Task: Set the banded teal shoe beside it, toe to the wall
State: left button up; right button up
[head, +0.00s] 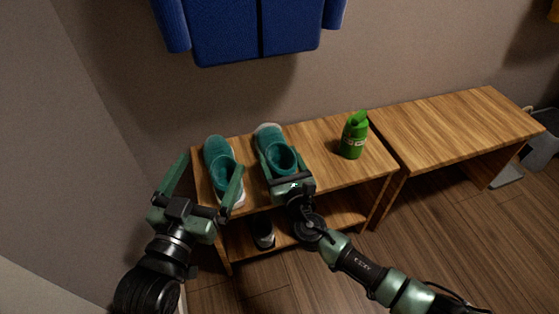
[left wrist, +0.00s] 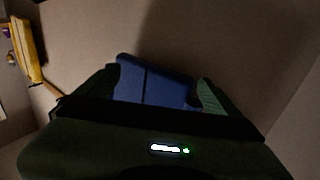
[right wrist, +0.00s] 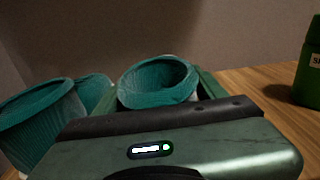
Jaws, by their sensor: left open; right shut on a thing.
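Two teal shoes with pale soles are side by side at the left of the wooden bench's top. The left teal shoe (head: 217,155) has its toe towards the wall; it also shows in the right wrist view (right wrist: 40,115). My right gripper (head: 287,177) is shut on the right teal shoe (head: 269,142) near its collar, its toe also towards the wall. Its open collar shows between the fingers in the right wrist view (right wrist: 155,85). I cannot make out a band on either. My left gripper (head: 211,166) is open and empty, appearing in front of the left shoe.
A green bottle (head: 354,136) stands on the bench top (head: 327,158) to the right. A dark shoe (head: 263,232) is on the shelf below. A second wooden bench (head: 450,125) adjoins at right. Blue clothing (head: 250,30) hangs on the wall above.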

pick_arm(q)
jog(key=shift+r, duration=0.2)
jog(key=shift+r, duration=0.1)
pick_arm(e)
jog(key=shift+f, duration=0.1)
jog(key=o, duration=1.7)
pick_arm(q)
jog(key=shift+d+r+t, duration=0.1)
jog(key=shift+r+t, duration=0.25)
jog(key=shift+t, duration=0.05)
pick_arm(e)
jog(key=shift+o, duration=0.2)
